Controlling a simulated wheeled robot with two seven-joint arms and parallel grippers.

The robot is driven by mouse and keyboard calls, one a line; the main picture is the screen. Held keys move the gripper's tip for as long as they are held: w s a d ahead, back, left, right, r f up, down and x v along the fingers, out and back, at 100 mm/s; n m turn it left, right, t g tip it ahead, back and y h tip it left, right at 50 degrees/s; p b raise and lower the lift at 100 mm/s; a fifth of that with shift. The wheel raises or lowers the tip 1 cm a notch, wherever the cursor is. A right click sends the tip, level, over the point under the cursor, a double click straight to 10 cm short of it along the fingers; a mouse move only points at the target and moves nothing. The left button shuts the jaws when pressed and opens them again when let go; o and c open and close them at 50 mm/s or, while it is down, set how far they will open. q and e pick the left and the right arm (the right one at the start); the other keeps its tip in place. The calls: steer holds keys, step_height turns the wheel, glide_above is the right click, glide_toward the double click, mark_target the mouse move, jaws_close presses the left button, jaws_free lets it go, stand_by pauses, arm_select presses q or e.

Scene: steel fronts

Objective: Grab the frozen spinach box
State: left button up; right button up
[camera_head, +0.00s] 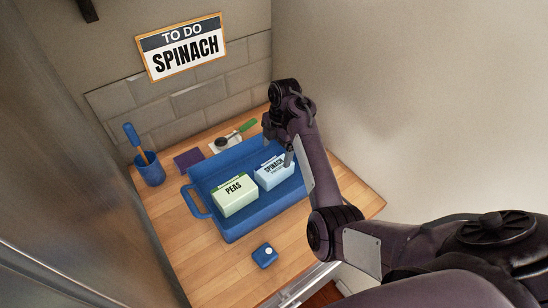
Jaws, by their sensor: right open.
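The frozen spinach box (271,175) is a pale blue-white box with the word SPINACH on it. It lies in a blue tray (232,236) on the wooden counter. A pale green box marked PEAS (235,196) lies in the tray to its left. My right gripper (278,153) is open above the spinach box, with one finger near the box's right end. Whether the fingers touch the box I cannot tell. The arm hides the tray's right part. My left gripper is not in view.
A blue cup with a handled tool (151,174) stands at the left. A purple cloth (188,159) and a spoon with a green handle (240,130) lie behind the tray. A small blue item (265,256) lies in front. A SPINACH sign (182,47) hangs on the wall.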

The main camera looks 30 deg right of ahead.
mark_target(275, 166)
steer(key=shift+s+a+f, duration=0.2)
steer(key=shift+s+f, duration=0.1)
steer(key=shift+s+a+f+p, duration=0.25)
steer(key=shift+s+f+p, duration=0.1)
steer(key=shift+f+p, duration=0.15)
steer(key=shift+s+a+f+p, duration=0.2)
steer(key=shift+s+f+p, duration=0.15)
steer(key=shift+p, duration=0.2)
steer(key=f, duration=0.3)
steer(key=shift+w+p, duration=0.35)
steer(key=shift+w, duration=0.05)
steer(key=shift+f, duration=0.55)
steer(key=shift+c, duration=0.9)
steer(key=c, duration=1)
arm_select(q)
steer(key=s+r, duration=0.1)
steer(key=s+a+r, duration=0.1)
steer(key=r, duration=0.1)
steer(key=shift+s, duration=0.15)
arm_select(e)
steer(key=shift+c, duration=0.6)
